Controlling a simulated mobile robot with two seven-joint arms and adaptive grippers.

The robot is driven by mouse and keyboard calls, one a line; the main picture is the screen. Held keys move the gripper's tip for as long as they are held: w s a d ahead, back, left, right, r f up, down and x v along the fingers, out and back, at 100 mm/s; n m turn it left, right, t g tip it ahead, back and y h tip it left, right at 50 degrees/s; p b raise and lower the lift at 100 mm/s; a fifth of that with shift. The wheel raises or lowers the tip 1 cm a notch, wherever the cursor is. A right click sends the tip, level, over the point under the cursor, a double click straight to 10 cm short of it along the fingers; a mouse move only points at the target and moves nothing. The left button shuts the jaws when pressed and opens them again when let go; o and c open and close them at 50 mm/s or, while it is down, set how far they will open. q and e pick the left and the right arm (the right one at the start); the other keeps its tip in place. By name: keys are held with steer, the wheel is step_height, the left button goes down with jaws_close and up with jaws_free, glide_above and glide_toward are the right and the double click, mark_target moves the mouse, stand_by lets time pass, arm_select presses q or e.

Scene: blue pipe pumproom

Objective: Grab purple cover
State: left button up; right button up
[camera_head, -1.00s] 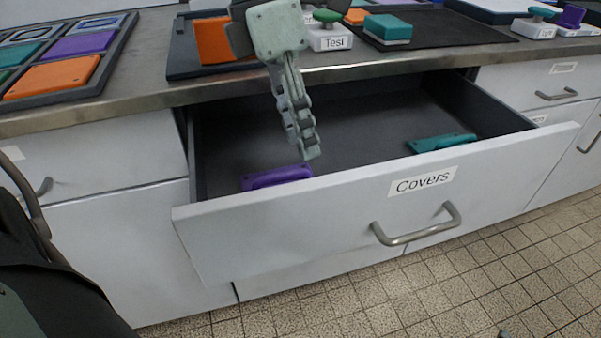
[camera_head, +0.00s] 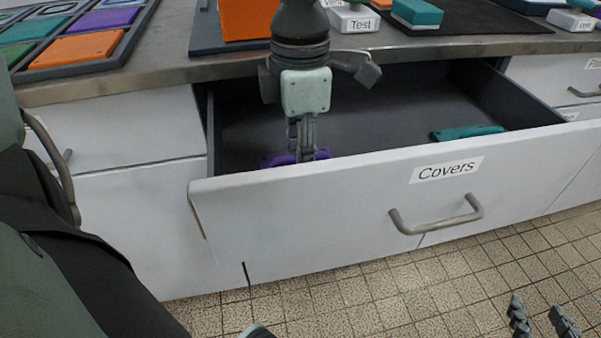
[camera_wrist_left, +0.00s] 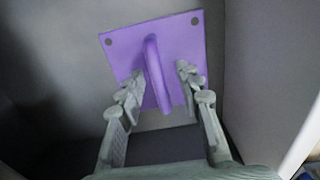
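The purple cover (camera_head: 276,160) lies in the open drawer, close behind its front panel, partly hidden by my left gripper and the panel. In the left wrist view the cover (camera_wrist_left: 183,36) is a flat square plate with an upright handle ridge (camera_wrist_left: 154,62). My left gripper (camera_head: 304,152) reaches down into the drawer over the cover. In the left wrist view its fingers (camera_wrist_left: 160,80) stand apart, one on each side of the ridge, with gaps visible. My right gripper (camera_head: 541,314) is at the bottom right, over the floor, fingers apart and empty.
The pulled-out drawer (camera_head: 320,200) is labelled "Covers" and has a bar handle (camera_head: 437,216). A teal cover (camera_head: 466,132) lies at its right. The counter above holds an orange block (camera_head: 245,20), a "Test" block (camera_head: 353,20) and a tray of coloured plates (camera_head: 75,48). The drawer's middle is free.

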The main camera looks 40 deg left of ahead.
arm_select(q)
steer(key=shift+c, duration=0.3)
jaws_close()
